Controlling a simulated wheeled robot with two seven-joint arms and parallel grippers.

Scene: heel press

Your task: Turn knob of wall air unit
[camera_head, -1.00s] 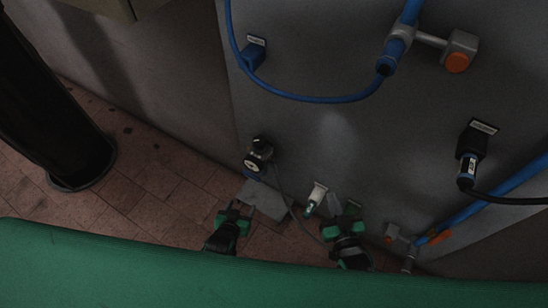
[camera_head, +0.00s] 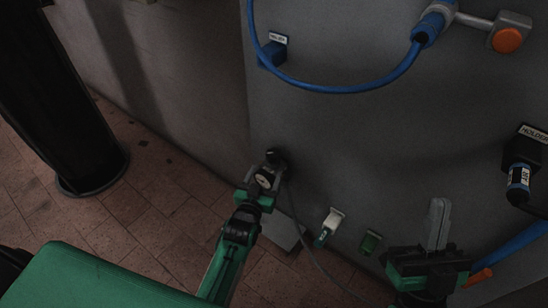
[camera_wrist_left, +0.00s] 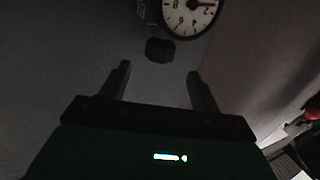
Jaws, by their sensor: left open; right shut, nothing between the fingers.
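The wall air unit (camera_head: 274,158) is a small dark fitting low on the grey wall, with a round white-faced gauge (camera_head: 264,179). The gauge (camera_wrist_left: 189,14) is large at the top of the left wrist view. Below it a dark faceted knob (camera_wrist_left: 160,49) stands out from the wall. My left gripper (camera_head: 261,188) is at the unit. In the wrist view its open fingers (camera_wrist_left: 158,70) point toward the knob, which appears between and beyond the tips; no contact shows. My right gripper (camera_head: 439,204) is shut and empty, raised in front of the wall at the right.
A dark hose (camera_head: 296,215) hangs from the unit. A white-and-green fitting (camera_head: 331,225) and a green socket (camera_head: 371,242) are to its right. A blue cable (camera_head: 340,90) loops above. A black column (camera_head: 60,100) stands at the left on the tiled floor (camera_head: 150,235).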

